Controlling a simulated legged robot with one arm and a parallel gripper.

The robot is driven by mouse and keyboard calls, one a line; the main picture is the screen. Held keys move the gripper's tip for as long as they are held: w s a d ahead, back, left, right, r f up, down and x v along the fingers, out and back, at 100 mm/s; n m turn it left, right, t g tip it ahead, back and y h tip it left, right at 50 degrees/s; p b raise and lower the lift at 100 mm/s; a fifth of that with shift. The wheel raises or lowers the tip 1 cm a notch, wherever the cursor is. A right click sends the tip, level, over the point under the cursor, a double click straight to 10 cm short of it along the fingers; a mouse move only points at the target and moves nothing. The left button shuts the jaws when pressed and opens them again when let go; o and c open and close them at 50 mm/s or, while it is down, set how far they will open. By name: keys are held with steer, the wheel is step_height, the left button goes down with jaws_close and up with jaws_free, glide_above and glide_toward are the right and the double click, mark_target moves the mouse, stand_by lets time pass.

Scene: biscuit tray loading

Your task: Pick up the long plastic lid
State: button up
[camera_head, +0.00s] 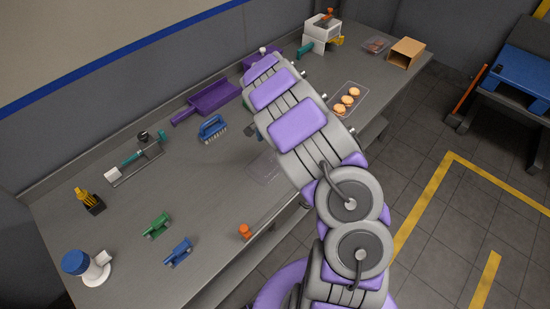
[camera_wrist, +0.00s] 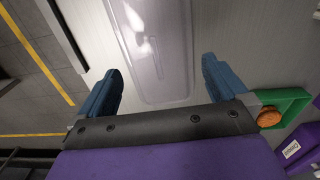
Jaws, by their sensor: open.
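The long plastic lid (camera_wrist: 168,90) is clear, with rounded corners, and lies flat on the steel worktop in the wrist view, running up out of the frame. In the head view a clear flat piece (camera_head: 263,168), likely the same lid, shows partly behind my arm. My gripper (camera_wrist: 161,66) has its two blue fingers wide apart, one on each side of the lid's near end. Nothing is between the fingers but the view of the lid; how high they are above it is hard to tell. My arm mostly hides the gripper in the head view.
A clear tray with three biscuits (camera_head: 347,99) lies right of my arm. A purple dustpan (camera_head: 213,99), a blue brush (camera_head: 213,128), green (camera_head: 156,225) and blue (camera_head: 178,252) tools and an orange item (camera_head: 245,232) are on the worktop (camera_head: 120,215). A green holder (camera_wrist: 292,96) with a biscuit is beside my gripper.

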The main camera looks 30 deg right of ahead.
mark_target(273, 154)
steer(key=shift+a+f, duration=0.15)
steer(key=shift+a, duration=0.05)
steer(key=shift+f, duration=0.2)
steer(key=d+f, duration=0.1)
steer(key=f+b, duration=0.1)
steer(key=f, duration=0.1)
steer(key=d+f+b, duration=0.1)
steer(key=f, duration=0.1)
steer(key=shift+d, duration=0.3)
steer(key=shift+a+r, duration=0.1)
steer(key=shift+a, duration=0.7)
steer(key=shift+c, duration=1.2)
steer(key=shift+s+d, duration=0.15)
steer(key=shift+d, duration=0.3)
steer(key=c, duration=0.6)
